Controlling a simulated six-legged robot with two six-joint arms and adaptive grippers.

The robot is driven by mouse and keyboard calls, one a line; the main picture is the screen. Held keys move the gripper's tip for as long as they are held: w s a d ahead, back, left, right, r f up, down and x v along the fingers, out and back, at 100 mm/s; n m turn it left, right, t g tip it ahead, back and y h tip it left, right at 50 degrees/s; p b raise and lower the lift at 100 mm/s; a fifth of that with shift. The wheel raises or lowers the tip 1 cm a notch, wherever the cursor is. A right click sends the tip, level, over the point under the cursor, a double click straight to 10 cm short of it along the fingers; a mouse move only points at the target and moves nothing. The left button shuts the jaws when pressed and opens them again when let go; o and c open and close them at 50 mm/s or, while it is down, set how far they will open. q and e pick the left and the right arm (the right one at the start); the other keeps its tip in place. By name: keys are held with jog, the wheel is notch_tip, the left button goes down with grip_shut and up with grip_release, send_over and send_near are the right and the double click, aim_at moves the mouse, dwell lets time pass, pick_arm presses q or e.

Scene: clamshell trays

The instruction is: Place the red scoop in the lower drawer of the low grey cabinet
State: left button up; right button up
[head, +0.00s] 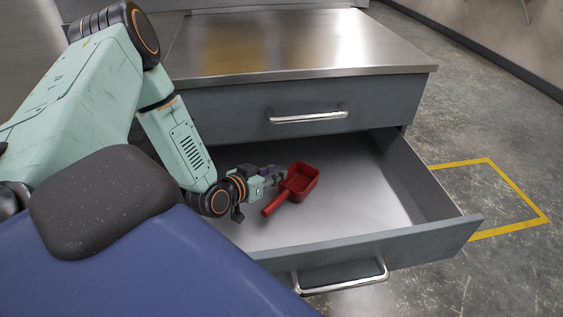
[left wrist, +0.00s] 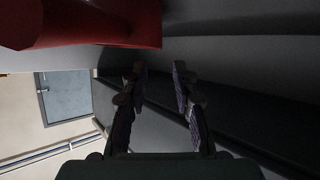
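The red scoop (head: 303,181) is inside the pulled-out lower drawer (head: 372,238) of the low grey cabinet (head: 232,113). Its handle points toward the drawer front at lower left. It appears to lie on the drawer floor, though contact is hard to see. My left gripper (head: 277,175) is inside the drawer's outline, just left of the scoop's bowl. In the left wrist view, the left gripper's fingers (left wrist: 159,68) stand apart with nothing between them. The scoop (left wrist: 80,22) shows large and cropped at upper left there, beside the fingertips. My right gripper is out of view.
The upper drawer (head: 230,120) is shut above the open one. The steel cabinet top (head: 290,45) is bare. The drawer floor right of the scoop is free. Yellow floor tape (head: 515,228) marks a patch at the right. A door (left wrist: 66,95) shows in the left wrist view.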

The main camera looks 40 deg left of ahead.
pick_arm(q)
jog(key=p+v, duration=0.3)
jog(key=v, duration=0.3)
dwell(0.5)
